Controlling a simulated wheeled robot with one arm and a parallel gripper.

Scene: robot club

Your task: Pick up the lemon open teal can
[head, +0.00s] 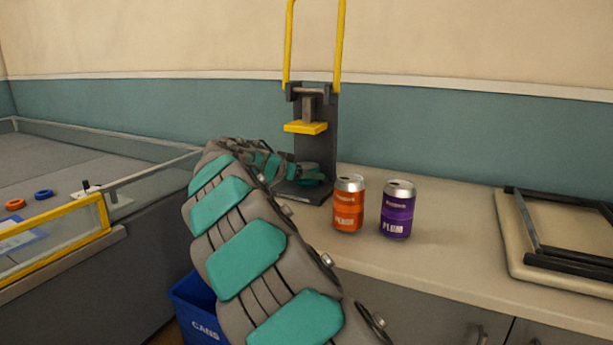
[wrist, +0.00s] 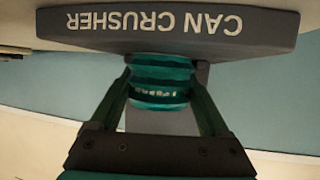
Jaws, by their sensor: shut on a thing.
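A teal can (wrist: 160,72) is between the two fingers of my gripper (wrist: 162,82) in the wrist view, which shows the scene upside down. My gripper is shut on it. The can looks short and squashed, with ridged bands; its lettering is too small to read. It is at the base of the can crusher (wrist: 220,28), whose name shows on the plate's edge. In the head view the teal can (head: 310,173) shows partly behind my arm, low in the crusher (head: 325,150). I cannot tell whether it touches the base.
An orange can (head: 348,205) and a purple plum can (head: 397,212) stand upright on the counter (head: 450,250), right of the crusher. A framed board (head: 560,235) lies farther right. A blue cans bin (head: 195,305) is below. A walled arena (head: 100,215) is at left.

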